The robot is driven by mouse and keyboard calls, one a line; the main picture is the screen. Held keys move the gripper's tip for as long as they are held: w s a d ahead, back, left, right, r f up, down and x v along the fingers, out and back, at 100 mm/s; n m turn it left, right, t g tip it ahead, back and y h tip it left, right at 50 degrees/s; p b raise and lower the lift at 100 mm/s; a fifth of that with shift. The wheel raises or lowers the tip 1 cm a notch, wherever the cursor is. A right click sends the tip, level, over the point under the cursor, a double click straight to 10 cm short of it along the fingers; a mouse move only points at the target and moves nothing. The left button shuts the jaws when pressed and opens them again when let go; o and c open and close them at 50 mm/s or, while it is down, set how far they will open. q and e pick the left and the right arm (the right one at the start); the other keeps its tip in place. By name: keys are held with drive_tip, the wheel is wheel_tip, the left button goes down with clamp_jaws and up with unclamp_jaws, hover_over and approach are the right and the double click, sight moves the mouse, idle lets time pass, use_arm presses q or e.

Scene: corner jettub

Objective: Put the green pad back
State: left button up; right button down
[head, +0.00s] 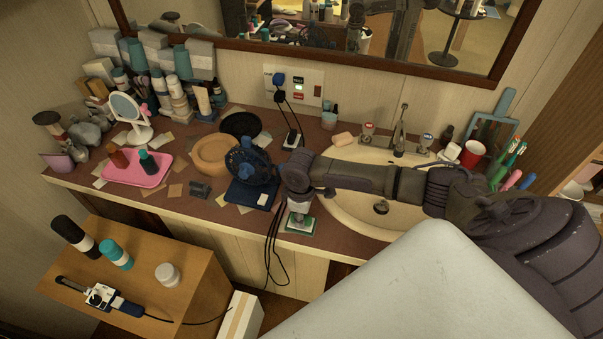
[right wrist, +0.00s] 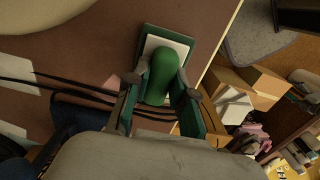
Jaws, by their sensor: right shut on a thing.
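The green pad (head: 301,225) is at the front edge of the brown counter, left of the sink, under my right gripper (head: 298,207). In the right wrist view it is a flat dark green piece (right wrist: 150,32) with a white square face and a rounded green part (right wrist: 162,75) on top. The right gripper's fingers are closed on that rounded part from both sides. The pad looks at or just above the counter surface; I cannot tell if it touches. My left gripper is not in view.
A blue pad (head: 240,196) and dark blue fan (head: 250,163) stand left of the gripper. Black cables (head: 274,240) hang over the counter edge nearby. The sink (head: 350,213) is to the right. A pink tray (head: 128,171) and tan bowl (head: 211,154) are farther left.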

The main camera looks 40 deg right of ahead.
drive_tip(key=c, duration=1)
unclamp_jaws()
drive_tip(key=shift+r, duration=0.1)
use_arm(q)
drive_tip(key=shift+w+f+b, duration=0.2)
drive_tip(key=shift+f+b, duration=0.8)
use_arm(e)
wheel_tip(320, 180, up, 12)
drive_tip(key=shift+f, duration=0.1)
